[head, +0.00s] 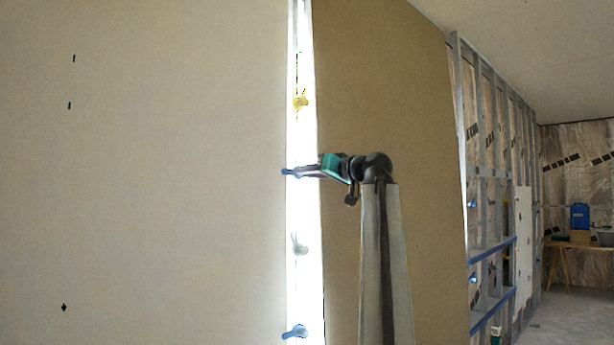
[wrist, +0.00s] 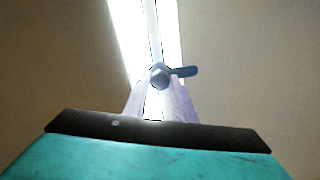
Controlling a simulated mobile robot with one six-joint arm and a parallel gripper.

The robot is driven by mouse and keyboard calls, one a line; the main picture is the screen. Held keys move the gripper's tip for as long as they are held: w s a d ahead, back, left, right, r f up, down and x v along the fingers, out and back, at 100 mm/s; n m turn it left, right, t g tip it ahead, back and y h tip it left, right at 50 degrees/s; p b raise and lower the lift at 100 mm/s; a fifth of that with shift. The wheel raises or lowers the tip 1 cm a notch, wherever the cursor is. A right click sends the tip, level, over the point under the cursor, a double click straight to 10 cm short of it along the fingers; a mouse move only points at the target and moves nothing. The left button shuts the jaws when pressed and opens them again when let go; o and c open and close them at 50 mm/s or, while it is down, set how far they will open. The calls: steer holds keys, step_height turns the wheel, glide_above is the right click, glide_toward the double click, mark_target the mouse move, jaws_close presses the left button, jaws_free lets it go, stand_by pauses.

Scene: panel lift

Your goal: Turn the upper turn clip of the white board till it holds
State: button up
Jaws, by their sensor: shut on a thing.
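The pale white board (head: 150,180) fills the left of the head view. A bright narrow gap runs along its right edge. The upper blue turn clip (head: 287,172) sits at that edge; its tip shows just left of my gripper (head: 305,171). In the wrist view the clip (wrist: 185,71) shows as a blue-grey round hub with a short lever pointing right. My gripper (wrist: 158,88) is shut on the clip, with the pale fingers on both sides of the hub. The fingers partly hide the clip in the head view.
A lower blue clip (head: 294,331), a pale grey clip (head: 299,245) and a yellow clip (head: 301,101) lie along the gap. A brown board (head: 400,110) stands right of it, behind my arm. Metal studs (head: 483,130) and a table (head: 567,245) are farther right.

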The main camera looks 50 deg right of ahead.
steer(key=o, duration=1.1)
steer(key=shift+s, duration=0.1)
